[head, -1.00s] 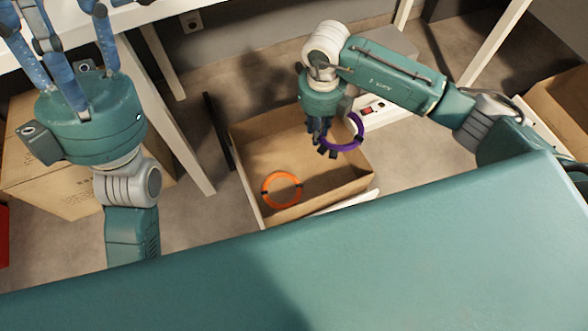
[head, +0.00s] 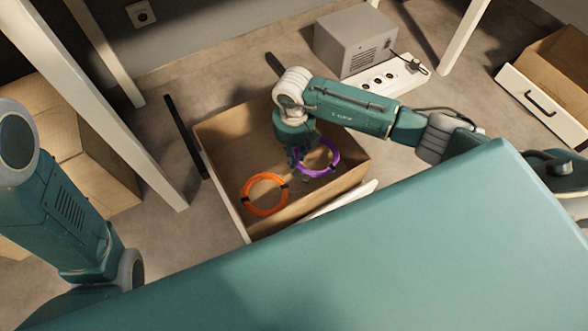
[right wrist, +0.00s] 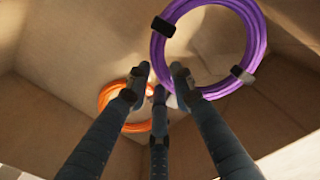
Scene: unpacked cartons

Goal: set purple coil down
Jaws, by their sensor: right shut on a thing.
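The purple coil (head: 336,157) is a ring with dark ties, inside the open carton (head: 232,128) at its right part. My right gripper (head: 299,162) reaches down into the carton and is shut on the coil's near-left edge. In the right wrist view the purple coil (right wrist: 258,40) extends up and right from the fingertips (right wrist: 162,82). I cannot tell whether it touches the carton floor. The orange coil (head: 270,211) lies on the carton floor to the left, and partly shows behind the fingers in the wrist view (right wrist: 108,97). My left gripper is out of view.
A grey box-shaped device (head: 350,45) and a white power strip (head: 385,83) stand behind the carton. Another carton (head: 560,60) is at the far right and one (head: 70,150) at the left. White table legs (head: 455,40) rise around; floor right of the carton is clear.

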